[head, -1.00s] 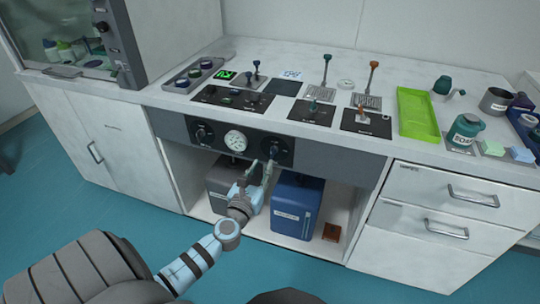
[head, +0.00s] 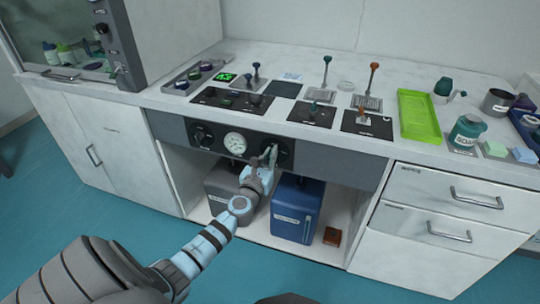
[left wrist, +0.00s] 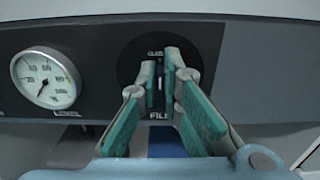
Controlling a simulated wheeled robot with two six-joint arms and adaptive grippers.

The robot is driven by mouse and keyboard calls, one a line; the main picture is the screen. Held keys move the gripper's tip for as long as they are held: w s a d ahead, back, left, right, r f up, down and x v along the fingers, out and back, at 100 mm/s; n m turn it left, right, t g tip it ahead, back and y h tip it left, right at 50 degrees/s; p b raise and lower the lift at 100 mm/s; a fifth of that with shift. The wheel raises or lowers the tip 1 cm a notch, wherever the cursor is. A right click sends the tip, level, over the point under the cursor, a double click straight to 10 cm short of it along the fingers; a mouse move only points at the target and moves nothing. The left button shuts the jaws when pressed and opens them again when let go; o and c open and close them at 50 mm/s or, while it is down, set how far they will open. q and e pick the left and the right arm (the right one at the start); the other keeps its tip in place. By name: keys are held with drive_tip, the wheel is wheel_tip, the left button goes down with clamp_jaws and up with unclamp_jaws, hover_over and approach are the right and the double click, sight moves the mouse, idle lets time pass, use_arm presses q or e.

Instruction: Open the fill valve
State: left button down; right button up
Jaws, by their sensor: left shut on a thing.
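The fill valve (left wrist: 158,85) is a dark round knob plate marked FILL on the grey front panel, right of the gauge. In the head view the fill valve (head: 284,153) is partly covered by my gripper. My left gripper (head: 270,153) reaches up to it from below. In the left wrist view the left gripper (left wrist: 160,78) is shut on the knob's upright handle, one finger on each side. The white dial gauge (left wrist: 45,78) also shows in the head view (head: 235,143). My right gripper is not in view.
Another black knob (head: 202,135) sits left of the gauge. Below the panel, a blue box (head: 296,210) and a grey box (head: 222,190) stand in the open bay. The worktop above holds levers and a green tray (head: 421,115).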

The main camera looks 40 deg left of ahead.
use_arm(q)
drive_tip(key=shift+m, duration=0.3)
drive_tip(key=m+p, duration=0.1)
drive_tip(key=m, duration=0.2)
drive_tip(key=d+m+p, duration=0.1)
drive_tip(key=m, duration=0.2)
drive_tip(key=m+p, duration=0.1)
drive_tip(key=m, duration=0.2)
drive_tip(key=shift+w+d+f+m, duration=0.2)
drive_tip(key=shift+w+f+m, duration=0.05)
drive_tip(key=shift+f+m, duration=0.15)
drive_tip(key=m, duration=0.3)
drive_tip(key=shift+d+f+m, duration=0.1)
drive_tip(key=shift+f+m, duration=0.1)
drive_tip(key=shift+m, duration=0.1)
drive_tip(key=shift+f+m+p, duration=0.2)
drive_tip(key=shift+m+p, duration=0.1)
drive_tip(key=shift+m, duration=0.65)
drive_tip(key=shift+f+m+p, duration=0.15)
drive_tip(key=shift+m+p, duration=0.1)
drive_tip(key=shift+m, duration=0.7)
